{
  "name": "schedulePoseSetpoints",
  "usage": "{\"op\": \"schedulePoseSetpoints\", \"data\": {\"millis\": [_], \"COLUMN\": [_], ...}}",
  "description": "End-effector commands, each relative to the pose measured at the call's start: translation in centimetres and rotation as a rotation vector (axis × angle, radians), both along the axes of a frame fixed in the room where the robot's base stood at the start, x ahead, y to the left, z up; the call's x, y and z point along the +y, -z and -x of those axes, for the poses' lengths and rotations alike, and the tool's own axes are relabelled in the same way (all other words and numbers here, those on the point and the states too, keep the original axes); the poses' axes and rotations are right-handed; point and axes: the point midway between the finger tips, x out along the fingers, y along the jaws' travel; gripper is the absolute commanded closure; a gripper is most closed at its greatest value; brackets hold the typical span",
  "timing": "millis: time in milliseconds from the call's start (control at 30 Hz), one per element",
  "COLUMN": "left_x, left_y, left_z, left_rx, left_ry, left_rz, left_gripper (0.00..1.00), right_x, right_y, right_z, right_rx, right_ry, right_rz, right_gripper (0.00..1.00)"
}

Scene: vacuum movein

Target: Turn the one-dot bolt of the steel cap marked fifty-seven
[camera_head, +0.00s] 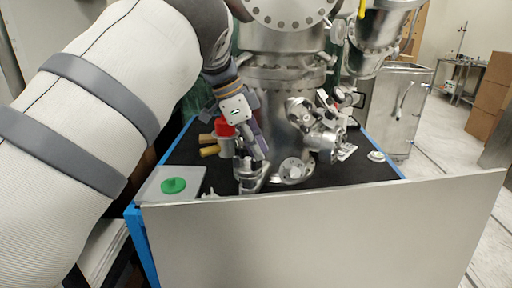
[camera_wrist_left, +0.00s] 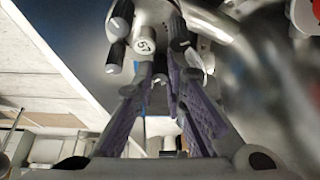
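A steel cap marked 57 (camera_wrist_left: 147,46) is at the top of the left wrist view. Dark bolts with pale ends ring it, one at its left (camera_wrist_left: 117,27) and one at its right (camera_wrist_left: 178,28). Their dots are too small to tell apart. My left gripper (camera_wrist_left: 167,72) points at the cap from below in that view, its purple-padded fingers apart with a gap between them. In the head view my left gripper (camera_head: 257,158) reaches down over a small steel fitting (camera_head: 251,182) at the table's front. The fingertips' contact with a bolt cannot be made out. My right gripper is not in view.
A large steel vessel (camera_head: 285,75) stands behind on the black table (camera_head: 345,178). Steel valve parts (camera_head: 318,130) and a round flange (camera_head: 293,171) stand right of my gripper. A green disc (camera_head: 173,185) lies on a plate at left. A grey panel (camera_head: 320,235) edges the front.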

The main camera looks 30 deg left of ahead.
Motion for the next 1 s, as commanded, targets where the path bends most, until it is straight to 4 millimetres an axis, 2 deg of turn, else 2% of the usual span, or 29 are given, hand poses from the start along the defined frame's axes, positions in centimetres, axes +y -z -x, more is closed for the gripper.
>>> {"op": "schedulePoseSetpoints", "data": {"millis": [200, 333, 633, 667, 700, 1000], "left_x": [0.2, 0.19, 0.1, 0.1, 0.1, 0.23], "left_y": [0.39, 0.29, 0.04, 0.04, 0.04, -0.26], "left_z": [-0.31, -0.34, -0.28, -0.28, -0.28, -0.27], "left_rx": [0.004, 0.003, 0.001, 0.001, 0.001, 0.0], "left_ry": [0.267, 0.371, 0.387, 0.387, 0.387, 0.385], "left_rz": [-0.003, -0.001, 0.0, 0.0, 0.0, -0.001], "left_gripper": [1.0, 1.0, 1.0, 0.82, 0.8, 0.8], "right_x": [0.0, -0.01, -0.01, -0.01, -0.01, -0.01], "right_y": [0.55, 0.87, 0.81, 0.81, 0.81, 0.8], "right_z": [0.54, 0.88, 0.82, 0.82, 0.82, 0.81], "right_rx": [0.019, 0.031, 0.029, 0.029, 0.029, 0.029], "right_ry": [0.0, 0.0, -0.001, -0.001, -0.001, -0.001], "right_rz": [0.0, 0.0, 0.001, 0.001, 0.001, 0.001], "right_gripper": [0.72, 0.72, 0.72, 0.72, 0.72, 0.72]}}
